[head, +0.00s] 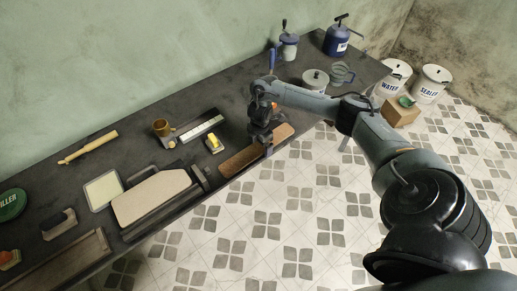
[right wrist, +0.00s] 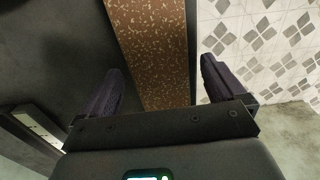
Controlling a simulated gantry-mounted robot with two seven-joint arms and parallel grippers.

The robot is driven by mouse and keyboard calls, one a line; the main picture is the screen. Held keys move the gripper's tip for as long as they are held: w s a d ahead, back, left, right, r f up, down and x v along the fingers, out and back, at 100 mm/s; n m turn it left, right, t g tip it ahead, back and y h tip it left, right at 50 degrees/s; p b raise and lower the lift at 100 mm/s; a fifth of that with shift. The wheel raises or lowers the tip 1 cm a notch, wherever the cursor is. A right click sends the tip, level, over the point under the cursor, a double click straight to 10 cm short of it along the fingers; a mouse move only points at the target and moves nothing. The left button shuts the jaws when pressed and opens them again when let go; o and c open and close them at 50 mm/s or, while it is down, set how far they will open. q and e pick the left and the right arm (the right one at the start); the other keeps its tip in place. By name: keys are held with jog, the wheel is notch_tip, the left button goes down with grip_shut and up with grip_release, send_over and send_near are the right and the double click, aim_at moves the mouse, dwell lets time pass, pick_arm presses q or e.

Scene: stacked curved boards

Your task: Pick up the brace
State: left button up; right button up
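A long brown speckled board (head: 238,162) lies along the front edge of the dark table. I cannot tell for certain whether it is the brace, and nothing else in view is clearly one. My right gripper (head: 264,147) is over the middle of this board and hides part of it. In the right wrist view, the board (right wrist: 155,45) runs between the two spread fingers of my right gripper (right wrist: 161,82), with gaps on both sides. The gripper is open and empty. My left gripper is not in view.
A pale board (head: 150,196) is farther left. A lidded pot (head: 315,79) stands behind my right arm. Tiled floor lies beyond the table's front edge.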

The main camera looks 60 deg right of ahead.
aim_at(260, 146)
jog(key=c, duration=1.1)
jog(key=shift+r, duration=0.75)
notch_tip(260, 146, up, 3)
jog(key=shift+f+p, duration=0.2)
jog(key=shift+p, duration=0.6)
jog(key=s+d+r, duration=0.6)
jog(key=s+r, duration=0.1)
jog(key=s, duration=0.2)
jog(key=shift+s, duration=0.4)
jog(key=shift+d, duration=0.1)
